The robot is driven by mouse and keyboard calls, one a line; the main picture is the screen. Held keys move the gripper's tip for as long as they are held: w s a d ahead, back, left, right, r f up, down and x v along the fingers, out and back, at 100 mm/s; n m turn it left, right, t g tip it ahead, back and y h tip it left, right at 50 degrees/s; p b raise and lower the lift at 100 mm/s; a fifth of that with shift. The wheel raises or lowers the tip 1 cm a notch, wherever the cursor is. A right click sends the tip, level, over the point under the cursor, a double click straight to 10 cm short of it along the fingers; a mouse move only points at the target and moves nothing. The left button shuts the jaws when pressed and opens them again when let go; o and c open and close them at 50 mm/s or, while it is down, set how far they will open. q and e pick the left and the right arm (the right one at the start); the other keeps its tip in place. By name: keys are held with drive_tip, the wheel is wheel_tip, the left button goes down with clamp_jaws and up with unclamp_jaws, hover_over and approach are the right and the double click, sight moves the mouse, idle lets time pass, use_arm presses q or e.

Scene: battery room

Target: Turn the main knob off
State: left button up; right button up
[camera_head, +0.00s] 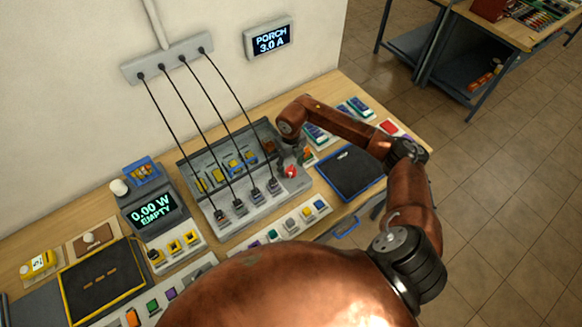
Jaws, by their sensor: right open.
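A red knob (291,172) sits at the right end of the grey charging panel (245,207) on the workbench. I take it to be the main knob; its exact setting is too small to read. My right gripper (290,158) is open and points down just above and behind the red knob. Its fingertips are small and dark, and I cannot tell whether they touch the knob. My left gripper is not in the picture.
Black cables hang from a wall strip (167,58) to plugs on the panel. A display (150,211) reads 0.00 W EMPTY; a wall display (269,38) reads PORCH 3.0 A. A dark blue tray (350,172) lies right of the panel. Clear floor (490,190) lies right.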

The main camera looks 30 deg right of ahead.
drive_tip(key=shift+w+f, duration=0.1)
drive_tip(key=shift+f, duration=1.1)
drive_tip(key=c, duration=1.2)
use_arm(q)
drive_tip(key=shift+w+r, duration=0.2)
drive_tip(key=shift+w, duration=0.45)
use_arm(e)
drive_tip(key=shift+o, duration=0.2)
